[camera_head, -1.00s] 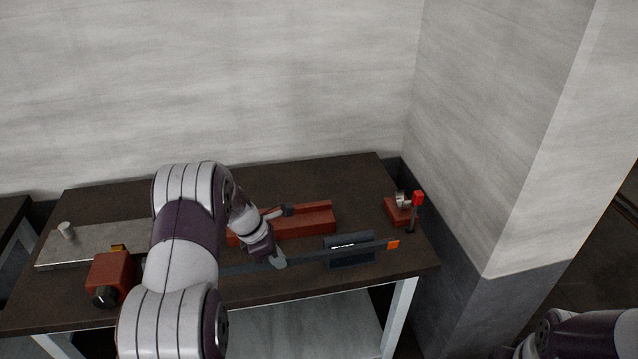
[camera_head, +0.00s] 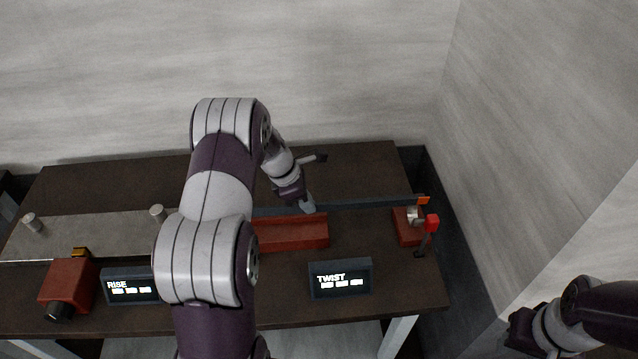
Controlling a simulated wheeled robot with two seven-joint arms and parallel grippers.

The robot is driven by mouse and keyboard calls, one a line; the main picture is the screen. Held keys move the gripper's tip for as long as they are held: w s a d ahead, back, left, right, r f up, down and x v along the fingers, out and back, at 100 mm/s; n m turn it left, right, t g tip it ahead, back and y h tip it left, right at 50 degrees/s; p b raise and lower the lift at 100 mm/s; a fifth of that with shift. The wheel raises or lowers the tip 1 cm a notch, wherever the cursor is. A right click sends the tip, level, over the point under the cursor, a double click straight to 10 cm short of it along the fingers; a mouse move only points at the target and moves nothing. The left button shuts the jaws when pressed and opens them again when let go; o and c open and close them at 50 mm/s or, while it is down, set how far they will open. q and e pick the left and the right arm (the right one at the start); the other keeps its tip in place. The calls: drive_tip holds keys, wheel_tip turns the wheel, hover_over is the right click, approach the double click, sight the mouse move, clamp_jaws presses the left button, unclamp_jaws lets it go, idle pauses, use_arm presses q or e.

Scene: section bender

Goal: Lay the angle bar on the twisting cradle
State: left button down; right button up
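The angle bar (camera_head: 370,204) is a long, thin dark grey bar with an orange right end. My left gripper (camera_head: 308,207) comes down onto it and appears shut on it; the fingertips are small here. The red cradle (camera_head: 292,236), a long channel, lies on the bench just in front of the bar in the picture. The bar runs along beyond the cradle's far edge, and its height above the bench is hard to tell. My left arm hides the bar's left part and the cradle's left end. My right arm shows at the lower right, its gripper out of view.
A red block with a metal clamp (camera_head: 414,215) and a red-knobbed lever (camera_head: 432,223) stands at the bench's right end. A TWIST display (camera_head: 340,279) and a RISE display (camera_head: 130,286) stand in front. A grey plate with pegs (camera_head: 100,232) and a red box (camera_head: 68,287) lie left.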

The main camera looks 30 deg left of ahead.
sight(304, 212)
use_arm(q)
drive_tip(key=shift+w, duration=0.25)
drive_tip(key=f+b, duration=0.2)
drive_tip(key=f, duration=0.1)
drive_tip(key=s+f+b, duration=0.1)
drive_tip(key=f, duration=0.1)
drive_tip(key=shift+w+f+b, duration=0.15)
drive_tip(key=shift+f+b, duration=0.15)
drive_tip(key=shift+f, duration=0.05)
use_arm(e)
wheel_tip(304, 212, down, 3)
drive_tip(key=shift+s+f, duration=0.15)
use_arm(q)
drive_tip(key=shift+r, duration=0.1)
use_arm(e)
drive_tip(key=shift+r, duration=0.2)
use_arm(q)
drive_tip(key=shift+f, duration=0.4)
use_arm(e)
drive_tip(key=shift+f, duration=0.1)
idle(0.7)
